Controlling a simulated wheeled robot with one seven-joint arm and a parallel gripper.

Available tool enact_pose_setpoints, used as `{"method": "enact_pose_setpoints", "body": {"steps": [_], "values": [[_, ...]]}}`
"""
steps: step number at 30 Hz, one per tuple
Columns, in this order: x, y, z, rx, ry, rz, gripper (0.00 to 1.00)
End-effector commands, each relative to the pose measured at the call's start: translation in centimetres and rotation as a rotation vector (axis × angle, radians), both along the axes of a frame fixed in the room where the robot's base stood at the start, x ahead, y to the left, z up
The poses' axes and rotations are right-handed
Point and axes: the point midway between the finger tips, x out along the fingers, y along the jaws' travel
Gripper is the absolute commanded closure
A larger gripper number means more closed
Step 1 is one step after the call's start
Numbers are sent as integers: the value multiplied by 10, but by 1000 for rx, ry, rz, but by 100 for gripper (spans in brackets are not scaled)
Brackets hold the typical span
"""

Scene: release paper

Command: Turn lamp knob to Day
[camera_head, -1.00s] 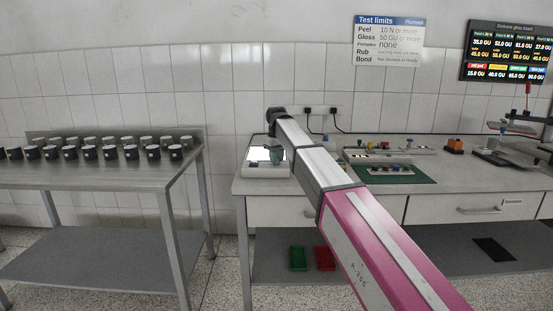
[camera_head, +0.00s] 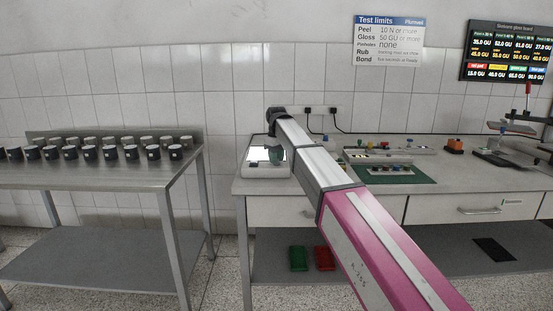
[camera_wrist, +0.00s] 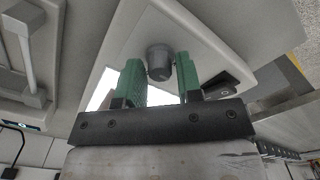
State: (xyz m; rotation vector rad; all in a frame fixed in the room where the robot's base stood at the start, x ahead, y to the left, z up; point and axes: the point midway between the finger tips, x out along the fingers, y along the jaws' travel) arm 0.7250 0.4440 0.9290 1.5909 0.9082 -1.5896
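The lamp (camera_head: 262,171) is a white box with a bright lit panel at the left end of the bench, in the head view. In the wrist view, its grey round knob (camera_wrist: 159,62) sits on the pale casing (camera_wrist: 215,48). My gripper (camera_wrist: 160,72) has green fingers, one on each side of the knob. The fingers stand apart, with a gap visible at the left finger and a smaller one at the right. In the head view my gripper (camera_head: 275,155) is over the lamp, and the knob is hidden. No Day marking is readable.
A black rocker switch (camera_wrist: 222,86) sits beside the right finger on the casing. On the bench, a green mat (camera_head: 415,176) with small parts lies to the right. A steel table (camera_head: 90,178) with several black-and-grey cups stands left, across a floor gap.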

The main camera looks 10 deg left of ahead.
Motion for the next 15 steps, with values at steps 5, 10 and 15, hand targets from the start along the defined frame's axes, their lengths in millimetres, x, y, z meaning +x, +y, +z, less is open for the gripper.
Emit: {"method": "enact_pose_setpoints", "body": {"steps": [5,10,15], "values": [[0,0,0,0,0,-1,50],[0,0,1,0,0,-1,50],[1,0,15,0,-1,-1,50]]}}
